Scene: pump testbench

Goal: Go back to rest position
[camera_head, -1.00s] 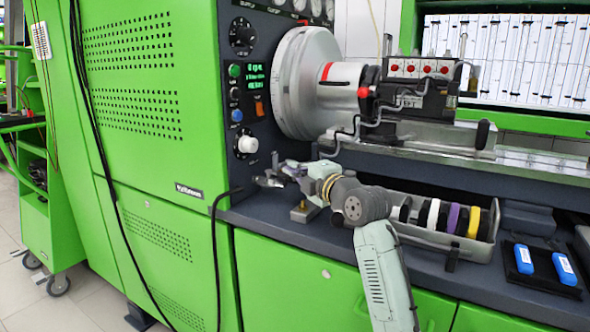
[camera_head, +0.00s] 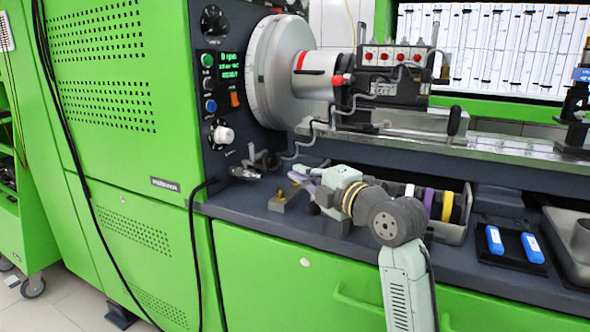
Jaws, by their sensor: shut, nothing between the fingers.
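My arm reaches in from the bottom right, over the bench front. My gripper (camera_head: 299,178) points left above the dark bench top (camera_head: 240,207), behind a small block with a brass knob. Its fingers look small and partly hidden by the wrist. They are shut, with nothing seen held between them. A small metal piece (camera_head: 244,172) lies on the bench to the left of the gripper, apart from it.
The green testbench cabinet (camera_head: 110,130) stands left. The pump (camera_head: 395,75) and its round chuck (camera_head: 275,70) are above the bench. The block with a brass knob (camera_head: 285,198), tray of coloured rings (camera_head: 455,232) and blue items (camera_head: 494,240) are near my arm.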

